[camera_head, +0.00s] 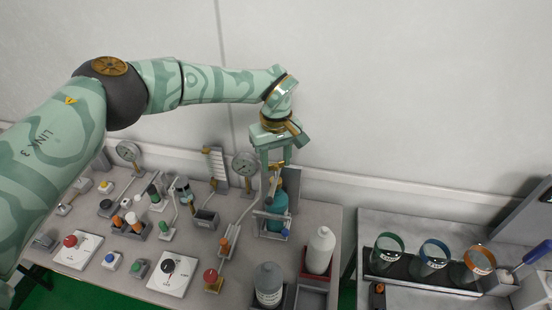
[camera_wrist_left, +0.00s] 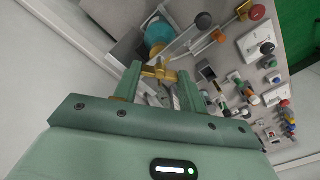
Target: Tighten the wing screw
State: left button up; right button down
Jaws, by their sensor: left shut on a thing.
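The brass-coloured wing screw (camera_wrist_left: 158,73) shows in the left wrist view between the two fingers of my left gripper (camera_wrist_left: 160,76). The gripper is shut on it, with a finger at either end of its wings. In the head view my left gripper (camera_head: 272,178) points down at the back of the bench, above and at a teal bottle (camera_head: 277,208) in a metal frame. The wing screw is partly hidden by the fingers there. The teal bottle also shows just beyond the fingertips in the left wrist view (camera_wrist_left: 158,32). My right gripper is not in view.
The grey bench holds several knobs, switches and levers. A round gauge (camera_head: 244,164) stands left of the gripper. A white bottle (camera_head: 320,248) and a grey bottle (camera_head: 268,283) stand in front. A second table at right holds glass jars (camera_head: 434,256) with coloured rims.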

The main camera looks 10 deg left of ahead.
aim_at(276, 165)
pick_arm(q)
jog(key=shift+r, duration=0.1)
jog(key=o, duration=1)
notch_tip(276, 165, up, 16)
jog(key=shift+r+p, duration=0.15)
jog(key=shift+p, duration=0.55)
